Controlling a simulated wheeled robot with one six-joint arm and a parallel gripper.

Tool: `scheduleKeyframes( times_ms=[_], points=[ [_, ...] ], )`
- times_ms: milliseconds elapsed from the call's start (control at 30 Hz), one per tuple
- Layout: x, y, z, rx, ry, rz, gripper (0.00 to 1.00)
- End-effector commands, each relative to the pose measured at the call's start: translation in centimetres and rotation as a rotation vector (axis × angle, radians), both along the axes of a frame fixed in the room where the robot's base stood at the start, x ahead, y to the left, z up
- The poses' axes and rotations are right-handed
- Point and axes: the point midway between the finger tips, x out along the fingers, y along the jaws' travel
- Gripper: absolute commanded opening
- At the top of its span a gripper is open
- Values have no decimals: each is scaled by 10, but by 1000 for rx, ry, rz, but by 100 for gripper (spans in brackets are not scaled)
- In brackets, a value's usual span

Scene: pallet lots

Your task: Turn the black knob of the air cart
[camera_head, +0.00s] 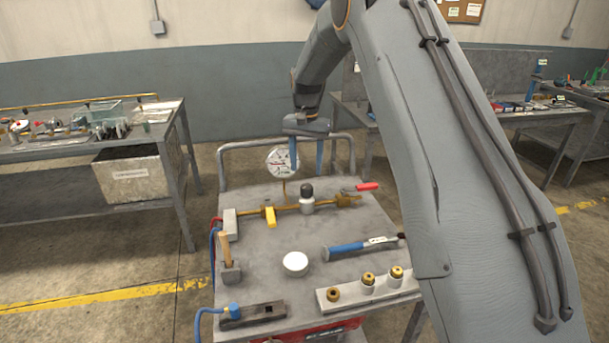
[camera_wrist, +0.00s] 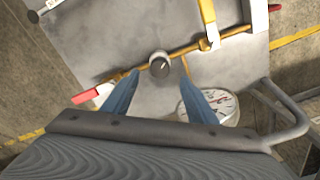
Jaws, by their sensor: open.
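The air cart (camera_head: 262,260) is a grey-topped cart in the middle of the head view, with a brass pipe along its back part. The black knob (camera_head: 307,190) sits on a pale round body on that pipe, between a yellow handle and a red-handled valve. In the wrist view the knob (camera_wrist: 160,66) shows from above, beyond the fingertips. My gripper (camera_head: 307,155) has blue fingers, apart and empty, above the back of the cart. In the wrist view my gripper (camera_wrist: 163,82) is open, and its fingers do not touch the knob.
A round gauge (camera_head: 281,161) stands behind the pipe, close to a finger in the wrist view. The red handle (camera_head: 367,187) and yellow handle (camera_head: 269,216) flank the knob. A blue-handled tool (camera_head: 345,249), a white round lid (camera_head: 295,263) and brass fittings lie in front.

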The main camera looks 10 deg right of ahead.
Motion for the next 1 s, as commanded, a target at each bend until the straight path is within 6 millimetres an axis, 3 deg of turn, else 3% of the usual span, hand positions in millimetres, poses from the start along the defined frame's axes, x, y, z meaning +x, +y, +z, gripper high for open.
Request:
scheduleKeyframes(
  times_ms=[167,600,1000],
  points=[
    [3,-5,-9,0,2,-14,53],
    [3,-6,-69,0,1,-14,53],
    [4,-4,-78,0,-1,-11,53]
  ],
)
